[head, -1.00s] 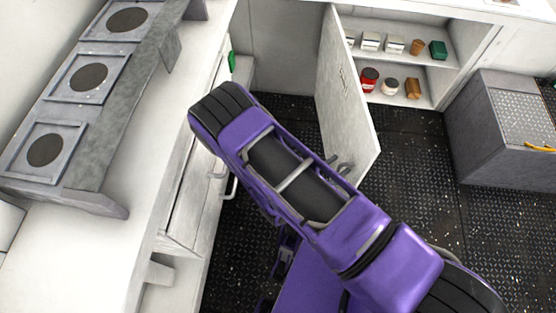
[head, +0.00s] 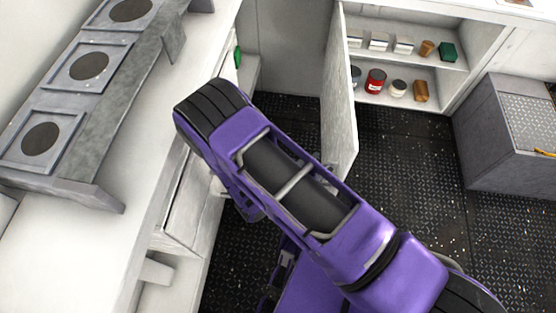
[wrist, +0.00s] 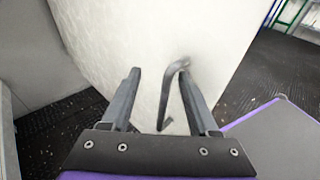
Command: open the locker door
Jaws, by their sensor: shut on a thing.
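The locker door (head: 343,100) is a pale grey panel standing swung out from the locker (head: 446,80), whose shelves are exposed. In the wrist view the door face (wrist: 135,35) fills the upper middle. A bent grey metal handle (wrist: 168,92) stands on it between my gripper's fingers. My gripper (wrist: 160,72) is shut on the handle, which lies near the right finger. In the head view my purple arm hides the gripper and most of the handle.
Locker shelves hold boxes, a red can (head: 376,82) and other small items. A white counter (head: 125,225) with a rack of round openings (head: 90,66) runs along the left. A grey chest (head: 508,130) stands right. Dark floor (head: 408,190) is clear between door and chest.

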